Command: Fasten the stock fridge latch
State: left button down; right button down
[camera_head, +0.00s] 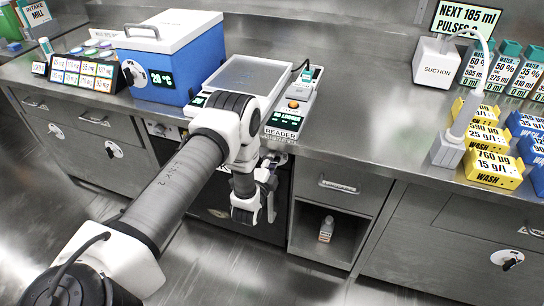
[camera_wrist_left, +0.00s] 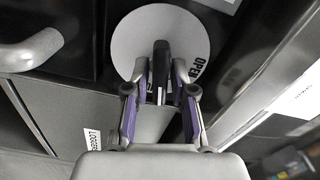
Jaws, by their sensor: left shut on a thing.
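The latch is a black lever (camera_wrist_left: 160,58) on a round white disc (camera_wrist_left: 138,32) in the left wrist view. The word OPEN shows on the disc's right side. The lever points along the view, toward my gripper. My left gripper (camera_wrist_left: 160,88) is shut on the lever, with a purple-lined finger on each side. In the head view, my left gripper (camera_head: 264,182) is low in front of the dark fridge front (camera_head: 208,200), under the counter. My arm and gripper hide the latch there. My right gripper is not in view.
A grey bar handle (camera_wrist_left: 30,50) is left of the disc in the wrist view. An open cubby with a small bottle (camera_head: 326,229) and a drawer (camera_head: 338,187) are to the right. A blue cooler box (camera_head: 170,80) and a reader (camera_head: 290,105) stand on the counter above.

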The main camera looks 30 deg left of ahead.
pick_arm(q)
jog(key=shift+f+m+p, duration=0.1)
jog(key=shift+m+p, duration=0.35)
jog(key=shift+m, duration=0.95)
jog(key=c, duration=1.2)
grip_release()
jog(key=shift+o, duration=0.2)
jog(key=v, duration=0.7)
jog(key=shift+s, duration=0.25)
jog(key=shift+d, duration=0.1)
